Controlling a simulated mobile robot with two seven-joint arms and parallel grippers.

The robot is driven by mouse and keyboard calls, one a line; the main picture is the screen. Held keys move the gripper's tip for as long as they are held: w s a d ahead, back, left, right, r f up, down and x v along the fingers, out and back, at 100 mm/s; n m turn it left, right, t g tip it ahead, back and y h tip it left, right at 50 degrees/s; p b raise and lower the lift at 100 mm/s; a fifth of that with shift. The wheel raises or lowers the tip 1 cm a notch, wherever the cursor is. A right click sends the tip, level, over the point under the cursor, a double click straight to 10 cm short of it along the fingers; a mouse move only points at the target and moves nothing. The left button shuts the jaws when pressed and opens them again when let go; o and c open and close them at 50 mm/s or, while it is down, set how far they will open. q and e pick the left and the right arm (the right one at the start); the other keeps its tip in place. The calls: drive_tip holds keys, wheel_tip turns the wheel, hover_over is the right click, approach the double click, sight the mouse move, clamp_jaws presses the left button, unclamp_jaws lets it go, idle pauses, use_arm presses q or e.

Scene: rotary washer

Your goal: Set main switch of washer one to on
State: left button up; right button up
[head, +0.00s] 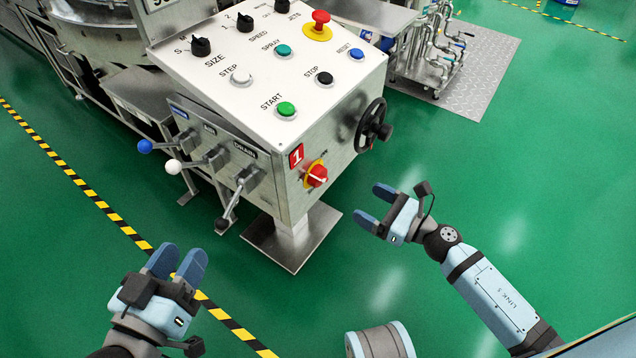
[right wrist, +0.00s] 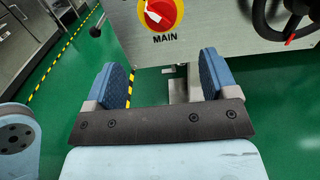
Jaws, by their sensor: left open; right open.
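The main switch (head: 316,176) is a red knob on a yellow round plate, on the side of the washer control box (head: 340,135) beside a red label with the number 1 (head: 296,155). In the right wrist view the main switch (right wrist: 160,12) shows at the top above the word MAIN, with a white mark on its red knob. My right gripper (head: 374,207) is open and empty, to the lower right of the switch and apart from it. Its two blue fingers (right wrist: 164,78) point toward the box below the switch. My left gripper (head: 178,262) is open and empty at the lower left.
A black handwheel (head: 373,126) sticks out right of the switch. Levers with blue (head: 145,146), white (head: 173,167) and black knobs stick out on the left side. The top panel carries buttons and a red emergency stop (head: 319,22). Green floor is free around my right gripper.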

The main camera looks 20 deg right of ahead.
sight(325, 179)
drive_tip(key=x, duration=1.2)
drive_tip(key=shift+w+a, duration=0.25)
drive_tip(key=shift+c, duration=0.4)
drive_tip(key=c, duration=0.8)
drive_tip(key=shift+r, duration=0.1)
